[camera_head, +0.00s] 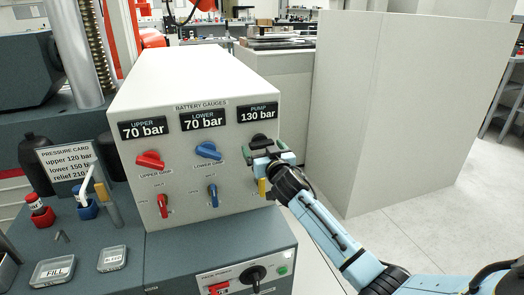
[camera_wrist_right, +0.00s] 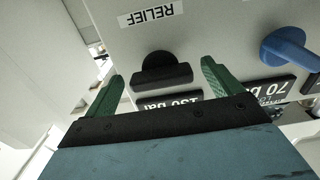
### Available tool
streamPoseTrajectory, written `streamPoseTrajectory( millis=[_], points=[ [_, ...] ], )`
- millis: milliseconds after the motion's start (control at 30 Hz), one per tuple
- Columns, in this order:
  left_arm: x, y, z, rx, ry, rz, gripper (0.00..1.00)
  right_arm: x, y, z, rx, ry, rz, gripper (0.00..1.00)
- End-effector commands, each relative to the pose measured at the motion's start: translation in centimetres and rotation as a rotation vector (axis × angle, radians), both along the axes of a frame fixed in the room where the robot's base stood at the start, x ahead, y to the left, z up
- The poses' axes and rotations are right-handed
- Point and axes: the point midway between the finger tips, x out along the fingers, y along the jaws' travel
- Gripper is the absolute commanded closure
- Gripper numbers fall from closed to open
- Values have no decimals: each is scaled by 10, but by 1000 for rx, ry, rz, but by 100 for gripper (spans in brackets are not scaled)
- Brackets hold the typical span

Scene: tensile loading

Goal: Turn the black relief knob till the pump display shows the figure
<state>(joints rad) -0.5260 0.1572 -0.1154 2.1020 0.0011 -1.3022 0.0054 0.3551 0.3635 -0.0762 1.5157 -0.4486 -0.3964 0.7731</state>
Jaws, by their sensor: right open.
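The black relief knob (camera_head: 259,140) is on the right of the white panel, below the pump display (camera_head: 258,113), which reads 130 bar. In the right wrist view the knob (camera_wrist_right: 161,72) sits between the green fingers of my right gripper (camera_wrist_right: 168,88), under an upside-down RELIEF label (camera_wrist_right: 151,14). The right gripper (camera_head: 265,153) is open, with a finger either side of the knob and visible gaps. In the head view it hides the lower part of the knob. The pressure card (camera_head: 67,165) reads upper 120 bar, lower 150 bar, relief 210. My left gripper is not in view.
The upper display (camera_head: 143,129) and lower display (camera_head: 204,119) each read 70 bar. A red knob (camera_head: 150,160) and a blue knob (camera_head: 209,150) are left of the relief knob, with small valves below. A large pale cabinet (camera_head: 400,110) stands to the right.

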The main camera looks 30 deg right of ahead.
Motion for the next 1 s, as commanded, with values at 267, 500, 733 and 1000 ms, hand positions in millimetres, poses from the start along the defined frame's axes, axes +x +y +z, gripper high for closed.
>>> streamPoseTrajectory(
  millis=[267, 500, 733, 1000],
  points=[
    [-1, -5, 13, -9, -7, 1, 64, 17, -5, 0, 0, 1, -1, 9],
    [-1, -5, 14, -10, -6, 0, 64, 17, -4, 0, 0, 1, 0, 9],
    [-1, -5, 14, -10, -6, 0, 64, 17, -4, 0, 0, 1, 0, 37],
    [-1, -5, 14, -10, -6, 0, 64, 17, -4, 0, -4, 2, 0, 54]
  ],
)
